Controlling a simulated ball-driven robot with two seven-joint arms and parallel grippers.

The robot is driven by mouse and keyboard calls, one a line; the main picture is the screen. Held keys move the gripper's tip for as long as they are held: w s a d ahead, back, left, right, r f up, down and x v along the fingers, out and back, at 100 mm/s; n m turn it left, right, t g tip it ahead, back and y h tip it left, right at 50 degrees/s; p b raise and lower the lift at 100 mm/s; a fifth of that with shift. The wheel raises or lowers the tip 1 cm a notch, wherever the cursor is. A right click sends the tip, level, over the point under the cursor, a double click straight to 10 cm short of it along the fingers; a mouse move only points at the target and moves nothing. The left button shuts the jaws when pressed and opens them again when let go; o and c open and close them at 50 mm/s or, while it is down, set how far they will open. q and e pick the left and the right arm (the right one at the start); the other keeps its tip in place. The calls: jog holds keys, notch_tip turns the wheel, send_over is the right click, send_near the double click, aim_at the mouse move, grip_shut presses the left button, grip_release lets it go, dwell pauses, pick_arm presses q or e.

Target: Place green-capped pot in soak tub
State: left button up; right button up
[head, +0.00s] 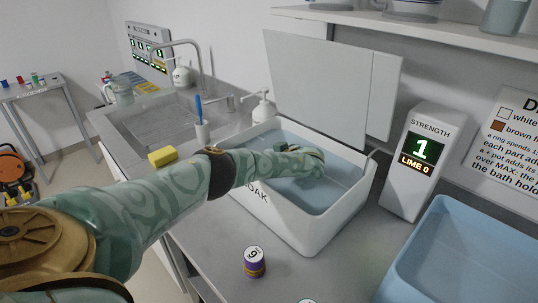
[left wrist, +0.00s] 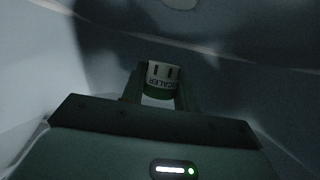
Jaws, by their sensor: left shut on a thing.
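The white soak tub (head: 268,219) stands on the counter with bluish liquid in it, its grey lid (head: 325,90) raised at the back. My left arm reaches over the tub's left side, and my left gripper (head: 312,163) is low inside the tub; its fingertips are hidden in the head view. In the left wrist view my left gripper (left wrist: 160,98) is shut on a pot (left wrist: 163,75) with a white label reading "SCALER" and a green part. The picture is dark, and I cannot tell whether the pot touches the tub floor. My right gripper is not in view.
A purple pot with a white top (head: 254,262) stands in front of the tub. A strength display (head: 416,160) reads 1 and "LIME 0". A blue tub (head: 448,215) stands at right.

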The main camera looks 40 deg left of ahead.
pick_arm(q)
jog(key=shift+s+d+f, duration=0.1)
jog(key=shift+f, duration=0.35)
jog(key=o, duration=1)
jog(key=shift+f, duration=0.15)
jog(key=shift+c, duration=0.2)
jog(key=d+r+p, duration=0.2)
jog(key=s+d+r+p, duration=0.1)
jog(key=d+r+p, duration=0.1)
jog(key=d, duration=0.1)
jog(key=shift+s+d+r, duration=0.1)
jog(key=shift+d+r, duration=0.1)
jog(key=shift+d, duration=0.15)
jog(key=shift+s+d+r, duration=0.1)
jog(key=shift+d, duration=0.35)
